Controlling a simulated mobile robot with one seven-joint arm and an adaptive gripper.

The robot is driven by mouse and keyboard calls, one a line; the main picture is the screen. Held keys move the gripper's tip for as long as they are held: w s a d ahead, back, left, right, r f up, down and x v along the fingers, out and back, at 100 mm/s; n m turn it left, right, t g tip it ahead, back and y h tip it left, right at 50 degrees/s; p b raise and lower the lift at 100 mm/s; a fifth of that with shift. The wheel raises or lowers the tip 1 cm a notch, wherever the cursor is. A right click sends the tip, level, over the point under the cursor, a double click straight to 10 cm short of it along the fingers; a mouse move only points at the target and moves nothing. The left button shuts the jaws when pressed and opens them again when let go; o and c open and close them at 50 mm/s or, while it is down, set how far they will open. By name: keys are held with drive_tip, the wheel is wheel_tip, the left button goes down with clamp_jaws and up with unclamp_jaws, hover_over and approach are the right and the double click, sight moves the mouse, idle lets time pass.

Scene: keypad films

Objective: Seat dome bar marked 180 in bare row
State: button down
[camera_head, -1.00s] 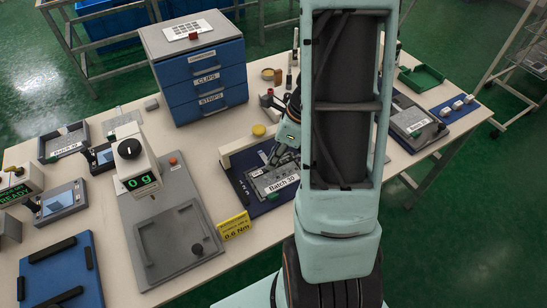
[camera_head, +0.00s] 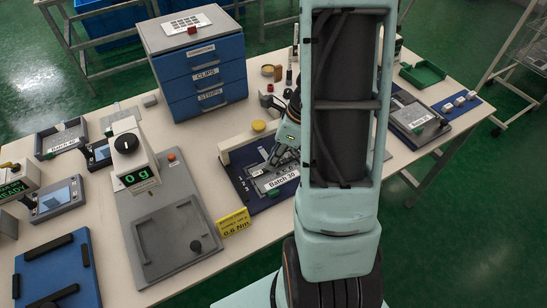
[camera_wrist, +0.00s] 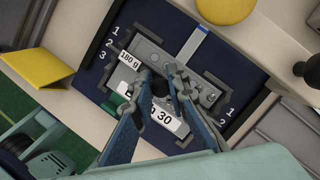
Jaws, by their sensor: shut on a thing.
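My gripper (camera_wrist: 160,74) is low over a grey keypad plate (camera_wrist: 150,45), its two fingers close together. It is shut on a grey bar whose left end carries the white label "180 g" (camera_wrist: 129,61); the fingers hide much of the bar. The bar lies across the plate near the row marks 2 and 3. Whether it touches the plate or is seated I cannot tell. The plate, with a "Batch 30" label (camera_head: 283,180), rests on a dark blue base (camera_head: 240,190) with rows numbered 1 to 3 at both sides. My gripper (camera_head: 275,160) is partly hidden by my arm in the head view.
A yellow round piece (camera_head: 259,125) and a yellow sign (camera_head: 234,222) stand near the base. A scale reading 0 g (camera_head: 138,176) is to its left. A blue drawer unit (camera_head: 205,75) stands behind. Another fixture (camera_head: 413,118) is to the right.

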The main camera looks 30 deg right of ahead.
drive_tip(key=shift+f, duration=0.3)
drive_tip(key=c, duration=1.8)
unclamp_jaws()
drive_tip(key=shift+r, duration=0.1)
drive_tip(key=v, duration=1.2)
drive_tip(key=shift+w, duration=0.1)
